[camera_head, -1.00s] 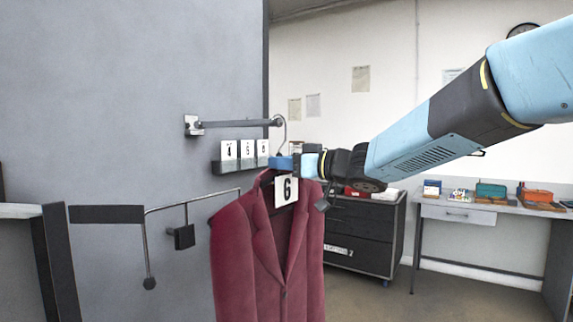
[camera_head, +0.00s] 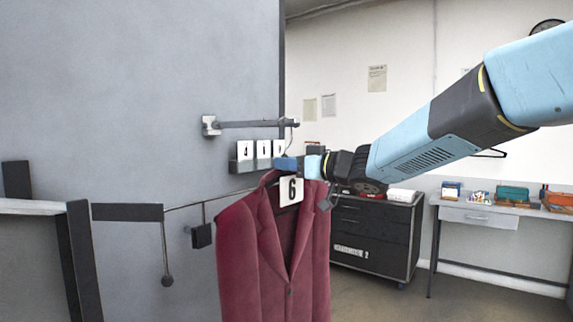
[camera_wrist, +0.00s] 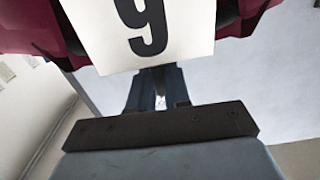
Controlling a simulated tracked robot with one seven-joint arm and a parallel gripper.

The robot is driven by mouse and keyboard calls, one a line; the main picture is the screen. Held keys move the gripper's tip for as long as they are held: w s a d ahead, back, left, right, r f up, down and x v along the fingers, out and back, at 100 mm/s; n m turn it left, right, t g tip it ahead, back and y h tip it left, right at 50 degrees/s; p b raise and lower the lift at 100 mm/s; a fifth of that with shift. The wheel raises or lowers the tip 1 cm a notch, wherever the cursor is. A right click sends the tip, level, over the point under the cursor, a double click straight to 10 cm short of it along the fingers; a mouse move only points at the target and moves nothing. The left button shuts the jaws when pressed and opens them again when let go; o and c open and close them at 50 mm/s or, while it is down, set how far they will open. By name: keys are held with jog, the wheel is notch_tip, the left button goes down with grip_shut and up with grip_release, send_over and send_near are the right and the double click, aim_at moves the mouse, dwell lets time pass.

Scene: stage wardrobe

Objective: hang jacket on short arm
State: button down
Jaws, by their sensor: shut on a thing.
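A dark red jacket (camera_head: 265,245) with a white number 6 tag (camera_head: 290,191) hangs from my gripper (camera_head: 300,165). The short arm, a grey bar (camera_head: 250,124) with an upturned end, sticks out from the grey wall. The hook is close by the bar's end; I cannot tell whether they touch.
A rack of number cards (camera_head: 262,152) sits below the bar. A lower rail (camera_head: 128,212) with a hanging black block (camera_head: 201,236) is at left. A black drawer cabinet (camera_head: 375,240) and a table (camera_head: 500,212) stand behind at right.

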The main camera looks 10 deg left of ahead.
jog(key=shift+r, duration=0.1)
jog(key=c, duration=1)
grip_release()
